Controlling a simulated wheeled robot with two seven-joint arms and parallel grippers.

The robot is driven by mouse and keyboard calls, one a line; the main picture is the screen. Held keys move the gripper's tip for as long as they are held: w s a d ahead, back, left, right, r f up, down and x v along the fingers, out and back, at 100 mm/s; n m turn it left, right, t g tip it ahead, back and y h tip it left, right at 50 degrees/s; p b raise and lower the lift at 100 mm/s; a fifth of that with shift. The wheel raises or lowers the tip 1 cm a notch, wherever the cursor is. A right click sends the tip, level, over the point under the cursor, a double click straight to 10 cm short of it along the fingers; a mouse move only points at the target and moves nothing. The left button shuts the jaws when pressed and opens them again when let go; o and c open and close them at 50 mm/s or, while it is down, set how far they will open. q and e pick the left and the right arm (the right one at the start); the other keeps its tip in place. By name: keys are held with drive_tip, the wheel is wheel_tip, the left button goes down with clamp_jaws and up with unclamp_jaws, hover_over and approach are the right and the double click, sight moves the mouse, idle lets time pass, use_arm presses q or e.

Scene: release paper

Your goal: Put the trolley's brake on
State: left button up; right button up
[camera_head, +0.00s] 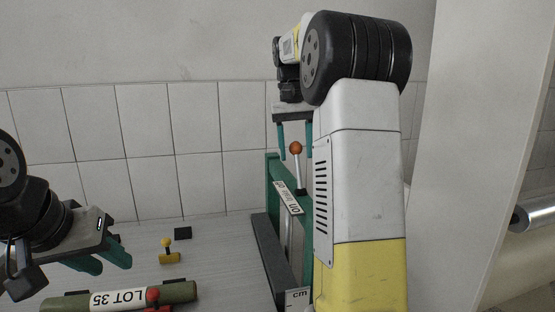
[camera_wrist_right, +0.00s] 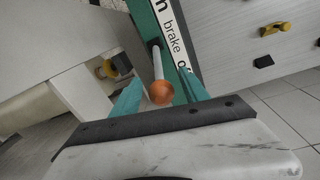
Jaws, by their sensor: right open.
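The brake lever is a pale rod with an orange ball knob (camera_head: 296,147), rising from a green frame (camera_head: 273,172) with a white "on / brake / off" label (camera_head: 288,197). In the right wrist view the knob (camera_wrist_right: 162,92) is between the teal fingers, and neither finger clearly touches it. My right gripper (camera_head: 295,140) is open, pointing down over the lever from above. My left gripper (camera_head: 103,262) is at the left over the worktop; its teal fingers look apart, with nothing seen between them.
A green roll labelled "LOT 35" (camera_head: 120,297) lies at the front left with a red knob (camera_head: 152,295) by it. A small yellow knobbed piece (camera_head: 169,252) and a black block (camera_head: 183,233) sit on the pale worktop (camera_head: 215,250). A tiled wall stands behind.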

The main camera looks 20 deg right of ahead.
sight(298, 168)
drive_tip(key=shift+d+f, duration=0.1)
drive_tip(key=shift+f, duration=1.35)
clamp_jaws()
idle(0.3)
